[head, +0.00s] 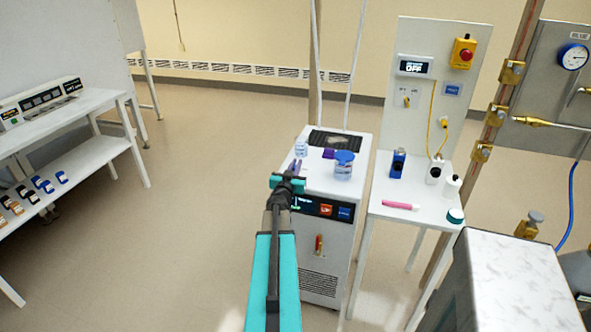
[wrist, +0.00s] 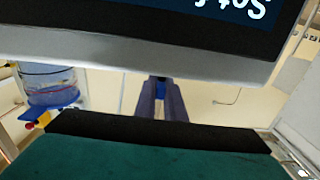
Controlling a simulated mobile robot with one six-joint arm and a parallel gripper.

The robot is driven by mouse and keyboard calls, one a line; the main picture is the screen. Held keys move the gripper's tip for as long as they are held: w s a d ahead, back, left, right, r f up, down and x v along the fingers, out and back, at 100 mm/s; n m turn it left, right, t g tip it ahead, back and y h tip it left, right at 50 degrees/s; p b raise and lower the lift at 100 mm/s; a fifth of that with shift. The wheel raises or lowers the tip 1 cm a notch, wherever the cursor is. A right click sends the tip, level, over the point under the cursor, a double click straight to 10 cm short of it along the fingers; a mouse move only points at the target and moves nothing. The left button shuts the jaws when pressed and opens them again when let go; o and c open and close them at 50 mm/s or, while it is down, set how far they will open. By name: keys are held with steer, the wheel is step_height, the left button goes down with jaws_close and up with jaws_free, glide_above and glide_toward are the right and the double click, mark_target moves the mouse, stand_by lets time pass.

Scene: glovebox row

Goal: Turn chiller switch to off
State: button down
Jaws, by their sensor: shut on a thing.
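A white floor-standing unit (head: 343,252), which looks like the chiller, stands at the centre of the head view. Its dark front panel carries a small display, an orange square (head: 326,210) and a blue label (head: 345,213). A red-and-yellow fitting (head: 319,245) is on the front below. I cannot tell which part is the switch. My gripper (head: 294,167) is over the unit's left top edge, its arm hiding part of the panel. In the wrist view its fingers (wrist: 160,98) are closed around a small blue thing (wrist: 160,86), too small to identify.
A blue-lidded jar (head: 344,166), a purple item (head: 328,153) and a small bottle (head: 300,149) are on the unit's top near my gripper.

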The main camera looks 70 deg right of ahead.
steer(key=shift+w+d+r+n+t+b, duration=0.15)
steer(key=shift+n+t+b, duration=0.4)
steer(key=shift+b, duration=1.5)
steer(key=shift+w+f+n+t+b, duration=0.2)
steer(key=shift+t+b, duration=0.55)
steer(key=shift+b, duration=1.25)
steer(key=n+t+b, duration=0.1)
steer(key=b, duration=0.4)
steer(key=shift+w+y+b, duration=0.1)
steer(key=shift+y+b, duration=0.2)
steer(key=shift+b, duration=0.1)
steer(key=f+t+b, duration=0.1)
steer(key=b, duration=1.1)
steer(key=shift+d+n+y+b, duration=0.3)
steer(key=shift+n+b, duration=0.05)
steer(key=t+b, duration=0.1)
steer(key=b, duration=0.7)
steer(key=shift+s+n, duration=0.3)
steer(key=b, duration=0.4)
steer(key=t+y+b, duration=0.1)
steer(key=b, duration=0.3)
steer(key=shift+s+a+r+n, duration=0.15)
steer(key=shift+s+a+n, duration=0.15)
steer(key=shift+n, duration=0.1)
steer(key=shift+r+n+t+y+b, duration=0.35)
steer(key=shift+t+b, duration=0.25)
steer(key=shift+b, duration=0.95)
steer(key=shift+w+a+r+n+b, duration=0.15)
steer(key=shift+n+b, duration=0.1)
steer(key=shift+b, duration=0.05)
